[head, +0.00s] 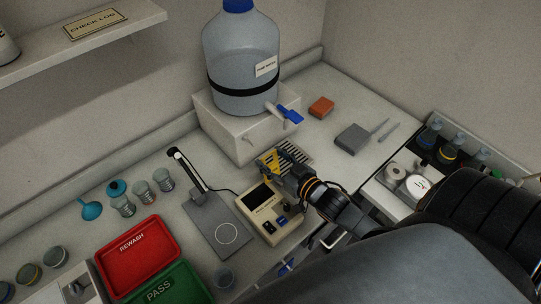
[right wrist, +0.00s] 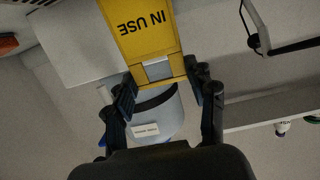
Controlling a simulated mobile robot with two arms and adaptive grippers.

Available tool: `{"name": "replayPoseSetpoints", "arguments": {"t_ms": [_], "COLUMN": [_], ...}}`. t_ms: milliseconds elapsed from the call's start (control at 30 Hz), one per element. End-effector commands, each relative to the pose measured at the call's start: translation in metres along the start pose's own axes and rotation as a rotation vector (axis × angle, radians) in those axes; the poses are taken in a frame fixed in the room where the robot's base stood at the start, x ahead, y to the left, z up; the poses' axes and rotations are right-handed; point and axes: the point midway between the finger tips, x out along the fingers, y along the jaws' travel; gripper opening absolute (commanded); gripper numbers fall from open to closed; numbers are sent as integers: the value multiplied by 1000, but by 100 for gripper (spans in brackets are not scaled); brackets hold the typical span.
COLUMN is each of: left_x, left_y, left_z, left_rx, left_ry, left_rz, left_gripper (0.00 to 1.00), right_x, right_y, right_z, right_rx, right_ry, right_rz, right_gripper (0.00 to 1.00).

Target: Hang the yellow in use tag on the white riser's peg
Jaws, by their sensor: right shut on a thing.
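The yellow tag marked IN USE (right wrist: 147,28) is clamped between the fingertips of my right gripper (right wrist: 165,85), its lettering upside down in the right wrist view. In the head view the tag (head: 268,161) is a small yellow patch at the tip of my right gripper (head: 276,167), in front of the white riser. The white riser (head: 229,135) stands on the bench under a large blue-grey jug. A small dark mark on its front face may be the peg; I cannot tell, and the gripper is close by. A gap between tag and riser cannot be judged. My left gripper is not in view.
The jug (head: 240,72) has a blue-handled tap (head: 287,114) projecting above the gripper. A beige instrument (head: 262,212) and a grey stand (head: 215,225) are just below. Red (head: 138,250) and green trays (head: 172,287) sit lower left.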

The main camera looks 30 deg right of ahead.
Motion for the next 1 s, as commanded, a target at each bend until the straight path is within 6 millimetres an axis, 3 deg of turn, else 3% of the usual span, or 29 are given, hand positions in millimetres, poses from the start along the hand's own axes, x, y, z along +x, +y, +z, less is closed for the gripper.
{"name": "replayPoseSetpoints", "arguments": {"t_ms": [267,433,700,1000], "left_x": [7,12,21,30], "left_y": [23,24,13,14], "left_z": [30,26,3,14], "left_rx": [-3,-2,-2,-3], "left_ry": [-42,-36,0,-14], "left_rz": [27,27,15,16], "left_gripper": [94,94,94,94], "right_x": [16,27,42,60], "right_y": [0,0,0,-1], "right_z": [-2,-3,-5,-6], "right_rx": [-1,-1,-1,0], "right_ry": [2,3,2,1], "right_rz": [0,-1,0,0], "right_gripper": [43,43,43,43]}}
